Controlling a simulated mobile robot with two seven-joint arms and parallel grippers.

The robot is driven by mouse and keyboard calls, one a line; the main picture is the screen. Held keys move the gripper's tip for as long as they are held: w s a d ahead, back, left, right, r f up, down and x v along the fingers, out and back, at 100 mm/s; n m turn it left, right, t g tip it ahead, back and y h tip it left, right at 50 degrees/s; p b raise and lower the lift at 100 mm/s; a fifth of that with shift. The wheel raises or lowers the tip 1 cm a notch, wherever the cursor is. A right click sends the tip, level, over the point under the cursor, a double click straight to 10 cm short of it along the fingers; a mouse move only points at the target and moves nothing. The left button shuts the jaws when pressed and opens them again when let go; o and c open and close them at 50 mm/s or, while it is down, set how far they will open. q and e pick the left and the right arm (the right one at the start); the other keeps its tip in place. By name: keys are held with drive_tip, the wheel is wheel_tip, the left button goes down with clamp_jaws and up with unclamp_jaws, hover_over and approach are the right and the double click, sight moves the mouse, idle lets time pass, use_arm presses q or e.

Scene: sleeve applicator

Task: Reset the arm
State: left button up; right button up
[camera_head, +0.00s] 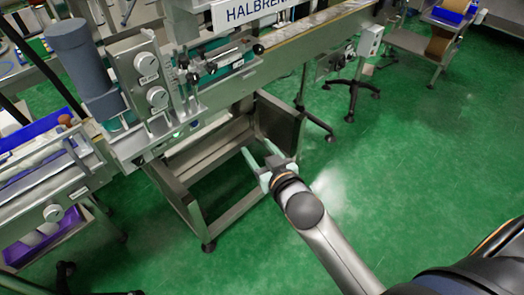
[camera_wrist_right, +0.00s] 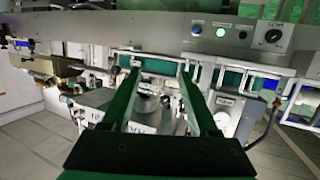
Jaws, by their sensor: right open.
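My right arm comes in from the lower right in the head view. Its gripper (camera_head: 258,158) is open and empty, held in the air in front of the machine's metal stand (camera_head: 205,190). In the right wrist view the two long fingers of the right gripper (camera_wrist_right: 160,75) stand apart with nothing between them. Beyond them is machinery, some way off. My left gripper is not in view.
The sleeve machine (camera_head: 150,85) with knobs and a dark cylinder (camera_head: 84,65) stands at upper left. A conveyor (camera_head: 310,40) runs to the upper right. A panel with a lit green button (camera_wrist_right: 196,29) shows in the wrist view. The green floor (camera_head: 420,165) at right is clear.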

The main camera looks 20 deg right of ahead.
drive_tip(key=s+a+f+g+y+p, duration=0.1)
drive_tip(key=s+f+g+p, duration=0.2)
drive_tip(key=s+f, duration=0.4)
drive_tip(key=s+a+f+n+g+y+p, duration=0.1)
drive_tip(key=s+f+g+p, duration=0.2)
drive_tip(key=s+f, duration=0.4)
drive_tip(key=s+p, duration=0.1)
drive_tip(key=s, duration=0.5)
drive_tip(key=shift+f+n, duration=0.2)
drive_tip(key=shift+n, duration=0.1)
